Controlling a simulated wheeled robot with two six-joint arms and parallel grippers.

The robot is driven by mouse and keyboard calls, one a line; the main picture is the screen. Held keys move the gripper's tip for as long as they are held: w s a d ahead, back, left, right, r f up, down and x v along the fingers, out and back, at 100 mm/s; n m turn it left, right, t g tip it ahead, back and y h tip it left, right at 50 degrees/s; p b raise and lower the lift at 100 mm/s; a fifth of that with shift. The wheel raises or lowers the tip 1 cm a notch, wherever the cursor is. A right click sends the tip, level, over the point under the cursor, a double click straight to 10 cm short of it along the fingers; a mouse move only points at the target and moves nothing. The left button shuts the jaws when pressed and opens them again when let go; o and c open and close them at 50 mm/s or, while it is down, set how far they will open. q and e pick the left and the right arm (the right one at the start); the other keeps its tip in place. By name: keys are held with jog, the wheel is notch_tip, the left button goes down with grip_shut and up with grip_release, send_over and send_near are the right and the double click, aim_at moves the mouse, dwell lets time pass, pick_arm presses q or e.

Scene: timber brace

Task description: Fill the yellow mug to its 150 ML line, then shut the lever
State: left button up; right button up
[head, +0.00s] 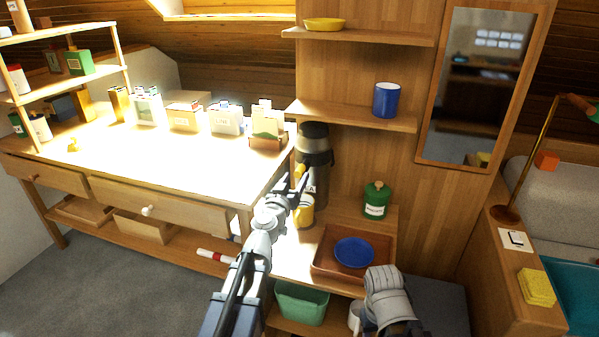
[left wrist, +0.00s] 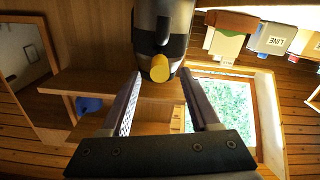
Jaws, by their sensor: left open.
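The dark urn (head: 318,180) with a grey band stands on the low counter in the head view. Its yellow lever (head: 300,170) faces me; in the left wrist view, the lever's round yellow end (left wrist: 160,68) shows in front of the urn (left wrist: 165,22). My left gripper (head: 297,183) is open, its fingertips near the lever and on either side of it in the wrist view. I cannot tell whether they touch it. The yellow mug (head: 305,213) stands below the lever, partly hidden by my left gripper. Its line and fill level cannot be seen.
A brown tray (head: 322,267) with a blue plate (head: 353,252) lies right of the mug. A green canister (head: 376,200) stands behind the tray. A workbench (head: 190,160) with several boxes is at left. A blue mug (head: 387,100) sits on the shelf above.

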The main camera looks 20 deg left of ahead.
aim_at(299, 171)
pick_arm(q)
jog(key=w, duration=0.4)
jog(key=shift+w+d, duration=0.1)
jog(key=shift+w, duration=0.2)
grip_shut()
dwell(1.1)
